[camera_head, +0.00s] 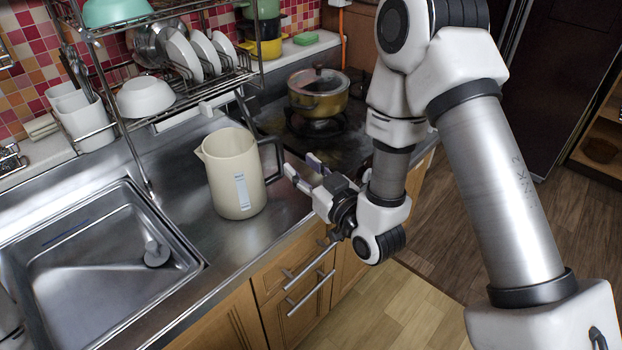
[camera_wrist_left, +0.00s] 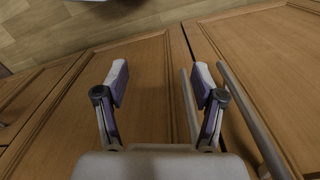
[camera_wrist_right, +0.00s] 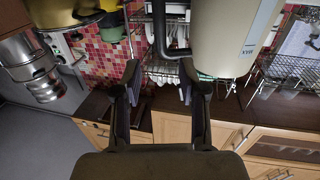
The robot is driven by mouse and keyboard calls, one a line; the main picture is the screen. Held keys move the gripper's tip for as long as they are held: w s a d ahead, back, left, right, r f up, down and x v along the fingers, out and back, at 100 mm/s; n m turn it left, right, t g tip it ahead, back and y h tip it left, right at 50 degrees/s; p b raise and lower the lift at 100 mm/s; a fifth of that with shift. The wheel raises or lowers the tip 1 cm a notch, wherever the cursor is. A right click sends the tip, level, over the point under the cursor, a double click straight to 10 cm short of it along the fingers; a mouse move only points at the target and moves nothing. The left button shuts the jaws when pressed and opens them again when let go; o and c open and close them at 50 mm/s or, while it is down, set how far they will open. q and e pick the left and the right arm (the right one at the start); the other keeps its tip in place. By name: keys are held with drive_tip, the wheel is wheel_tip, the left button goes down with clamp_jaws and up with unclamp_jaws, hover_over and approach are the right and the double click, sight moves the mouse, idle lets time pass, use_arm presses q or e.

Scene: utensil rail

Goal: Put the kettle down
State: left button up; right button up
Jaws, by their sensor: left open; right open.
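A cream kettle (camera_head: 234,172) with a dark handle stands upright on the steel counter (camera_head: 190,225), between the sink and the stove. My right gripper (camera_head: 302,168) is open just to the right of the handle, its fingers pointing toward it, and looks clear of it. In the right wrist view the kettle body (camera_wrist_right: 232,38) is at the upper right and its handle (camera_wrist_right: 160,30) lies ahead of the open fingers (camera_wrist_right: 159,84). My left gripper (camera_wrist_left: 162,85) is open and empty in front of wooden cabinet doors (camera_wrist_left: 150,60); it is not in the head view.
A sink (camera_head: 100,265) is left of the kettle. A dish rack (camera_head: 190,85) with bowls and plates stands behind it. A lidded pot (camera_head: 318,95) sits on the stove to the back right. Cabinet drawers (camera_head: 297,285) are below the counter's front edge.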

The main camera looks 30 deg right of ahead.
drive_tip(key=s+f+m+g+h+p, duration=0.1)
drive_tip(key=s+f+g+p, duration=0.1)
drive_tip(key=s+f+g, duration=0.65)
drive_tip(key=s+f+g+p, duration=0.2)
drive_tip(key=s+f, duration=0.4)
drive_tip(key=f, duration=0.8)
drive_tip(key=s+f+g, duration=0.3)
drive_tip(key=s, duration=0.4)
drive_tip(key=s+d+f+m+g+h, duration=0.1)
drive_tip(key=s+f+g, duration=0.3)
drive_tip(key=s, duration=0.3)
drive_tip(key=shift+f+h, duration=0.15)
drive_tip(key=shift+h, duration=0.15)
drive_tip(key=shift+o, duration=0.3)
